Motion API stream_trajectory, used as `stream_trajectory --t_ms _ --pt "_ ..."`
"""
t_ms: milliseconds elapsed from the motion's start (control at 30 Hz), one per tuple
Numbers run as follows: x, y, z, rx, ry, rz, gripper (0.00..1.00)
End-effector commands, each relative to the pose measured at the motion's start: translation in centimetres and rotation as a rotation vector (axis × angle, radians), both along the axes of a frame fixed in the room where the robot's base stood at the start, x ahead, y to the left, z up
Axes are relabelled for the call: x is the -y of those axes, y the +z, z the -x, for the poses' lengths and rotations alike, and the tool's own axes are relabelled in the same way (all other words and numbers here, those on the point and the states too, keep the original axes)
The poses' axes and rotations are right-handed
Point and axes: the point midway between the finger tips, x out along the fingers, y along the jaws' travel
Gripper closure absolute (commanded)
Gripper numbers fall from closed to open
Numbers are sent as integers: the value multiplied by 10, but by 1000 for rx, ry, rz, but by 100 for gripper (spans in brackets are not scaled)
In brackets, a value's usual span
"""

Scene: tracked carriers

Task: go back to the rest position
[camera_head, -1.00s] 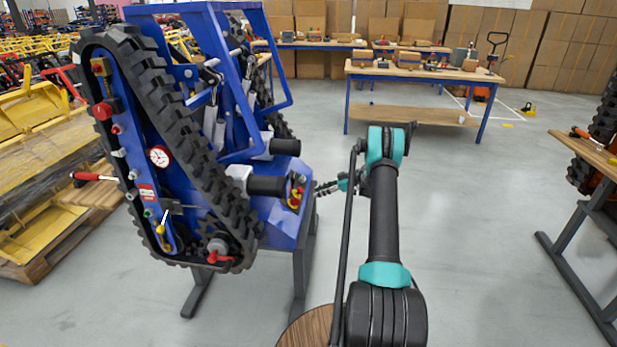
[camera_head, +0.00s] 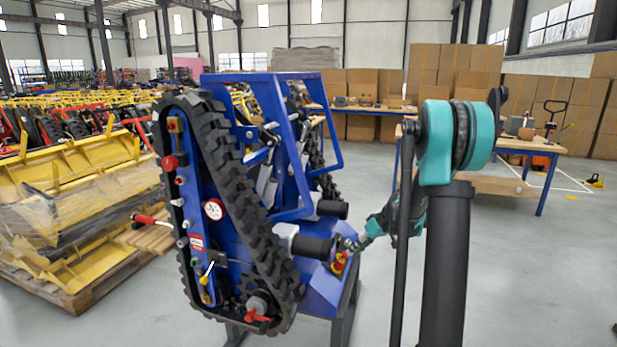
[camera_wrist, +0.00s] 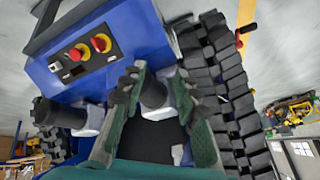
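The blue tracked carrier (camera_head: 228,232) stands on a dark stand at left centre in the head view, with black rubber tracks and a blue frame. Red and yellow knobs (camera_head: 341,262) sit at its near right corner. In the wrist view two red-and-yellow knobs (camera_wrist: 88,48) are on a black panel of the blue body (camera_wrist: 135,28). My gripper (camera_wrist: 157,88) has its two fingers spread, with nothing held between them. A black cylinder of the carrier shows beyond the gap. In the head view my gripper (camera_head: 362,240) is beside the knobs; contact cannot be told.
A wooden-topped workbench (camera_head: 500,185) stands behind my arm at the right, with cardboard boxes (camera_head: 455,70) along the wall. Yellow parts (camera_head: 75,195) are stacked on a pallet at the left.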

Motion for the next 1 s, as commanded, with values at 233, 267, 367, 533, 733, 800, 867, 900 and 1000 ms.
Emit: stream_trajectory --t_ms 233,267,367,533,733,800,867,900,1000 --pt "-10 22 86 -64 -152 92 69" --pt "-10 23 96 -69 -172 103 69" --pt "-11 26 131 -84 -237 136 69" --pt "-8 25 191 -97 -347 193 69" --pt "0 15 259 -90 -478 250 69" --pt "4 9 281 -85 -520 266 69" --pt "7 5 296 -79 -553 276 69" --pt "9 2 305 -75 -571 284 69" --pt "13 -4 321 -66 -606 296 69"
